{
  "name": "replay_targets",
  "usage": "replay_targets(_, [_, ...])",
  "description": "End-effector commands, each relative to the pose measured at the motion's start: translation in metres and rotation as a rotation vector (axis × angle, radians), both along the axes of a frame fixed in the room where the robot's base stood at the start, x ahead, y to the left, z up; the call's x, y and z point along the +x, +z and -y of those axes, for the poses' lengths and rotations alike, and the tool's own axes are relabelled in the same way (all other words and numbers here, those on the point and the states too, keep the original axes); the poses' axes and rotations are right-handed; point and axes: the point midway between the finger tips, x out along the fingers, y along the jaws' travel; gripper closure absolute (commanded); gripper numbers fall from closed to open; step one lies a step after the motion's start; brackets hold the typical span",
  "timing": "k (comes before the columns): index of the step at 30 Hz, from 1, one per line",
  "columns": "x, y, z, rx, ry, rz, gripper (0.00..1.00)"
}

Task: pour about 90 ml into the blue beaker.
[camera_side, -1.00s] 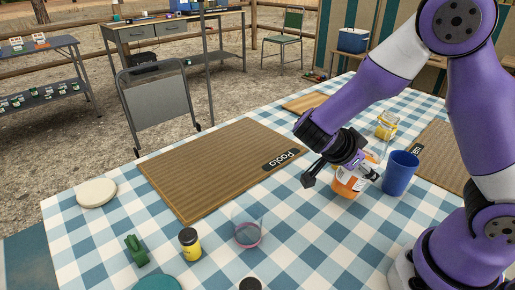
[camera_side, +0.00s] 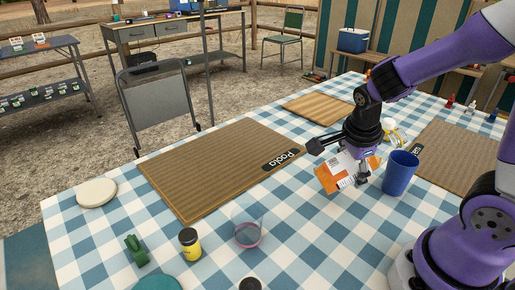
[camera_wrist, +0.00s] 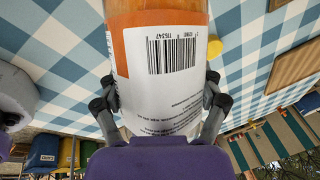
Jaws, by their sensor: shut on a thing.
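The blue beaker (camera_side: 400,173) stands upright on the checked cloth, right of my gripper in the side view. My gripper (camera_side: 344,163) is shut on an orange container (camera_side: 331,180) with a white barcode label. The container is tilted and appears to be held just above the cloth, left of the beaker and apart from it. In the wrist view my gripper (camera_wrist: 160,82) has a finger on each side of the container (camera_wrist: 160,60), over its label. The liquid level inside cannot be made out, and the beaker's inside is hidden.
A clear cup with a pinkish base (camera_side: 247,232), a yellow jar (camera_side: 190,244) and a green object (camera_side: 136,250) stand near the front. A wooden mat (camera_side: 205,170) lies left. A glass vessel with yellow (camera_side: 395,135) stands behind the beaker.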

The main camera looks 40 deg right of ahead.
Motion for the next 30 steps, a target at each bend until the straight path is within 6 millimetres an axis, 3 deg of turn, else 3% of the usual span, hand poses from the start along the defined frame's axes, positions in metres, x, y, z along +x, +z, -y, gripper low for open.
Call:
replay_targets(13, [0.006,0.029,-0.007,0.199,-0.005,0.14,0.76])
replay_targets(30, [0.003,0.045,-0.003,0.313,-0.001,0.216,0.76])
